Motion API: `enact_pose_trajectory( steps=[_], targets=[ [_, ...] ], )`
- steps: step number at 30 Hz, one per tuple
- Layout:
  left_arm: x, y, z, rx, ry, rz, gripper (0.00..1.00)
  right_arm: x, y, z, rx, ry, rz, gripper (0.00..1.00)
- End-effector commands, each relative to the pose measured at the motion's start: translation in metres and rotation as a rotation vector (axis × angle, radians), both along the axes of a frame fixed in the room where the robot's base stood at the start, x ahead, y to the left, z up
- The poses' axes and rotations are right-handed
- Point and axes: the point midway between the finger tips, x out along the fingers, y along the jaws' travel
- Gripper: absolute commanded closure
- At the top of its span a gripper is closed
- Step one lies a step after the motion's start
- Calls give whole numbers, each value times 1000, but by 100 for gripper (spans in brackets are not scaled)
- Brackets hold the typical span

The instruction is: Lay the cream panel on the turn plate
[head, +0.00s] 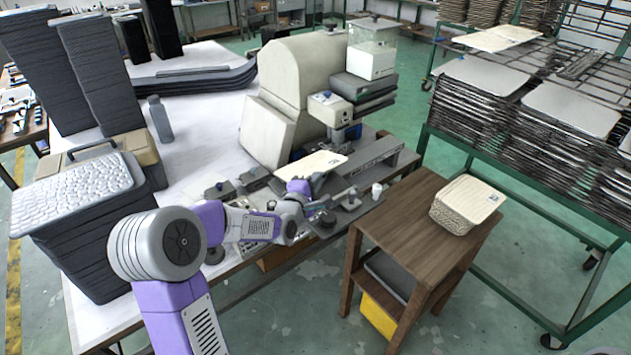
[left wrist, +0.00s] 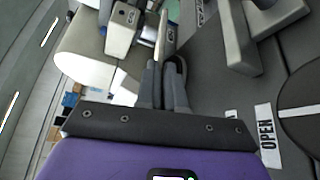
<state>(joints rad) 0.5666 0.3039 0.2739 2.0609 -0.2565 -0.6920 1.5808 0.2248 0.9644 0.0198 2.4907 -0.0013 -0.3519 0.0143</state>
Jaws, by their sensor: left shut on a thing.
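The cream panel (head: 312,164) is a thin, pale sheet in front of the cream machine. My left gripper (head: 298,186) is shut on its near edge and holds it out over the dark work surface. In the left wrist view the panel (left wrist: 161,38) shows nearly edge-on between the fingertips (left wrist: 162,72) of my left gripper. I cannot surely tell which part is the turn plate; a dark round disc (left wrist: 303,112) lies at the right edge of the left wrist view, beside an "OPEN" label. My right gripper is not in view.
The cream machine (head: 300,85) stands behind the panel. A metal rail (head: 375,157) lies to its right. Grey stacks and a bottle (head: 160,118) stand on the left of the white table.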

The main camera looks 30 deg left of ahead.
Motion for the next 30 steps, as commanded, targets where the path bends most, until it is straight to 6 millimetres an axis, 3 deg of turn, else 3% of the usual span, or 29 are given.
enact_pose_trajectory(
  steps=[9, 12, 16, 25, 30],
  targets=[
    [0, 0, 0, 0, -1, 0, 100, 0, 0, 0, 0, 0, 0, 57],
    [0, 0, 0, 0, -1, 0, 80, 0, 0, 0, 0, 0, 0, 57],
    [0, 0, 0, 0, -1, 0, 63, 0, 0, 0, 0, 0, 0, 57],
    [-2, 0, 0, 0, 0, 1, 63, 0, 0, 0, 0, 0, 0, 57],
    [-19, -1, 4, 2, 0, 1, 63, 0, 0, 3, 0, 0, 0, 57]
  ],
)
